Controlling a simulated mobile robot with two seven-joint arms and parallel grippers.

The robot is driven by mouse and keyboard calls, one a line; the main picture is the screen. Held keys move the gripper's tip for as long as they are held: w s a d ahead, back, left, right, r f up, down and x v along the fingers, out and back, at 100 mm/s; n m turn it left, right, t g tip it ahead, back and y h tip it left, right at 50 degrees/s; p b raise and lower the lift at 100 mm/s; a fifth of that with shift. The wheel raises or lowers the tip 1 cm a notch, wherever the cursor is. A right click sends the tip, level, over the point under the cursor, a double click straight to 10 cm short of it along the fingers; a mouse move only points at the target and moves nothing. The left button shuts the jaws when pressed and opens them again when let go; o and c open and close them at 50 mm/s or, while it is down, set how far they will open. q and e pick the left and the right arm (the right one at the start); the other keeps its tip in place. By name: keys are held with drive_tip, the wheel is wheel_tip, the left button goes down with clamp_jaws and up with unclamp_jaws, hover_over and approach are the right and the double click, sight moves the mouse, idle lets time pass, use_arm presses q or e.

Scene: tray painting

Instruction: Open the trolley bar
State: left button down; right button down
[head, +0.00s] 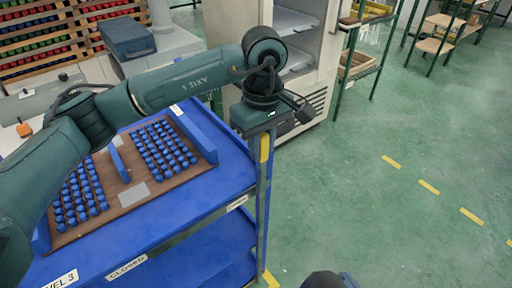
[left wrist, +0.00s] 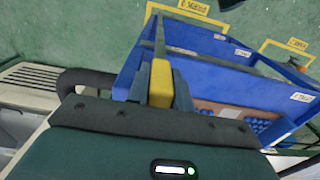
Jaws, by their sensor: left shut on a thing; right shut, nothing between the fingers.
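The blue trolley (head: 195,210) stands at the lower left of the head view. Its bar (head: 262,205) runs upright at the right corner, with a yellow grip section (head: 264,148) near the top. My left gripper (head: 264,136) is shut on that yellow section from above; its fingers are mostly hidden in the head view. The left wrist view shows the yellow section (left wrist: 160,83) between the fingers and the bar (left wrist: 160,38) extending beyond it. A "CLOSED" label (head: 127,267) is on the trolley's near edge.
A brown board (head: 130,195) with rows of blue pieces lies on the trolley top. An open pale cabinet (head: 318,85) and a green-framed shelf (head: 350,70) stand behind. Green floor with yellow dashes (head: 428,187) is clear on the right.

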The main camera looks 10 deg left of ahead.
use_arm(q)
drive_tip(key=c, duration=1.2)
unclamp_jaws()
drive_tip(key=shift+w+d, duration=0.15)
drive_tip(key=shift+w, duration=0.05)
drive_tip(key=shift+c, duration=0.2)
wheel_tip(320, 180, up, 13)
drive_tip(key=shift+r, duration=0.15)
